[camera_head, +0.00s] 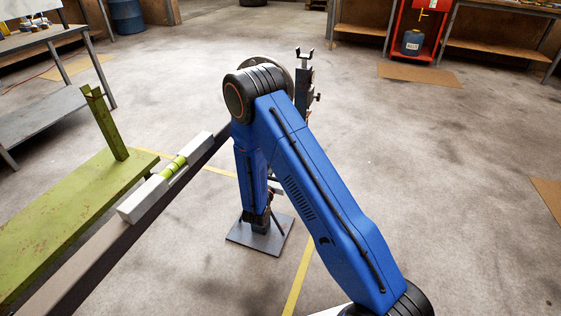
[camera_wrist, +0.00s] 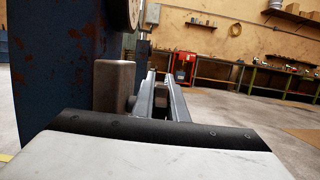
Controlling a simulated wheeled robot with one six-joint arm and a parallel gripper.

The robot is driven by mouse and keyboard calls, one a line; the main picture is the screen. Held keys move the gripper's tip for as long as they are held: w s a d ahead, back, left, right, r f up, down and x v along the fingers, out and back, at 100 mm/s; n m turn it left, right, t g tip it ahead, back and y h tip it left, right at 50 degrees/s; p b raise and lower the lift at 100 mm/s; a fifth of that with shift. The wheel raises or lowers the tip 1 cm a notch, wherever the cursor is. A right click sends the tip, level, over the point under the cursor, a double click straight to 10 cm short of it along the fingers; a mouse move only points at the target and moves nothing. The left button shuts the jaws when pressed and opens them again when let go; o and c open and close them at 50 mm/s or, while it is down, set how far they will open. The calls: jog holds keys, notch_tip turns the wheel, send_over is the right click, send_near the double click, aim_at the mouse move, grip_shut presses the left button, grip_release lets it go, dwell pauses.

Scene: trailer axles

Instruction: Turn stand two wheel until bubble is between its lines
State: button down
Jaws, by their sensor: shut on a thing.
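A white spirit level (camera_head: 140,202) lies along a long dark beam (camera_head: 125,235) in the head view. Its yellow-green vial (camera_head: 172,167) shows, but the bubble and lines are too small to read. A stand with a forked top (camera_head: 304,75) and a square floor plate (camera_head: 262,238) stands at the beam's far end, mostly hidden behind my blue arm. In the wrist view my gripper (camera_wrist: 160,90) has its two metal fingers close together, shut on a small part between them, apparently of the stand's wheel. The wheel itself is mostly hidden. A rusty dark blue surface (camera_wrist: 60,65) fills the left side.
Workbenches line the back wall, with a red cabinet (camera_head: 415,30) and a blue drum (camera_head: 127,15). Yellow lines (camera_head: 298,280) cross the floor. The floor at right is open.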

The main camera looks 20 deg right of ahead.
dwell(0.3)
jog(key=c, duration=2)
grip_release()
jog(key=shift+c, duration=0.2)
